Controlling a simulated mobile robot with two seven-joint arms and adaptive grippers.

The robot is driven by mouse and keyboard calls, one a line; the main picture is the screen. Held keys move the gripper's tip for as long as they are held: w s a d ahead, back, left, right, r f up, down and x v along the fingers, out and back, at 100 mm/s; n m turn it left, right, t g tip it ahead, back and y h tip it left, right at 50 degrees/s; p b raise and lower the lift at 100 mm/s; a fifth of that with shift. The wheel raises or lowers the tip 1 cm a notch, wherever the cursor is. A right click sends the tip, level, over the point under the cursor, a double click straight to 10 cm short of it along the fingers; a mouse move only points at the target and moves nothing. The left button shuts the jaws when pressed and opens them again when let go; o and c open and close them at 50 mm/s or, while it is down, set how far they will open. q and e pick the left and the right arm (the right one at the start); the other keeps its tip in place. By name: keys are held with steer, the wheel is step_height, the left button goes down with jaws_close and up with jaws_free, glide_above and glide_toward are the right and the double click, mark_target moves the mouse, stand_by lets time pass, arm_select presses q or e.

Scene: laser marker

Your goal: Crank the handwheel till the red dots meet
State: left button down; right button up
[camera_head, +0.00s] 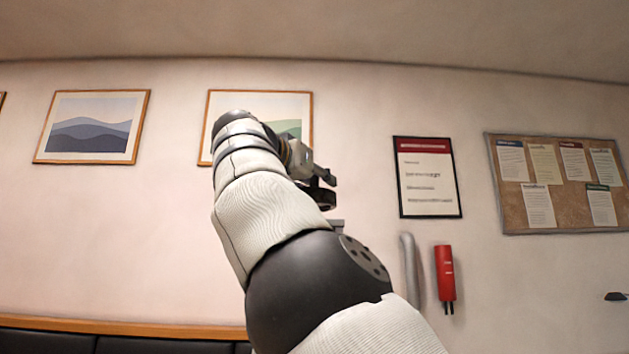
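My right arm reaches up through the middle of the head view, and my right gripper (325,188) is at its end, raised in front of the wall. The gripper is small and seen side-on, partly behind the wrist. I cannot tell whether its fingers are apart or closed, and I see nothing held in it. My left gripper is out of view. No handwheel and no red dots show. A small grey piece (338,225) peeks out beside my forearm; what it belongs to is hidden.
A grey curved tube (409,270) and a red cylinder (445,273) show right of my arm. Framed pictures (97,126), a notice (427,177) and a corkboard (520,205) hang on the wall. A dark padded bench back (50,342) runs along the lower left.

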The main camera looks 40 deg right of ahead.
mark_target(309, 193)
steer(key=shift+v, duration=3.85)
steer(key=shift+d, duration=0.1)
